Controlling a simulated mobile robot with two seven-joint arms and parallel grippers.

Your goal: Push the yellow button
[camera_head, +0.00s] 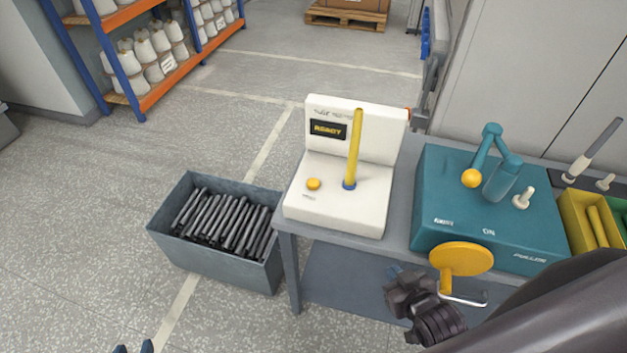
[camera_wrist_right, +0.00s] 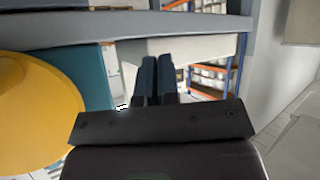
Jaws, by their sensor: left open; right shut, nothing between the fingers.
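The yellow button (camera_head: 313,184) is a small round cap on the left of the white machine's base (camera_head: 330,212), left of an upright yellow rod in a blue socket. Nothing covers it. My right gripper (camera_head: 394,270) is shut and empty, in front of the table edge, below and right of the button and clear of it. Its two dark fingers (camera_wrist_right: 157,78) lie side by side in the right wrist view, where the button does not show. My left gripper (camera_head: 133,349) shows only its fingertips at the bottom edge, spread apart and far from the button.
A teal machine (camera_head: 440,195) stands right of the white one, with a yellow hand wheel (camera_head: 461,259) close to my right gripper. A grey bin (camera_head: 215,265) of dark rods stands left of the table (camera_head: 340,288). A bobbin shelf (camera_head: 165,85) stands behind; the left floor is free.

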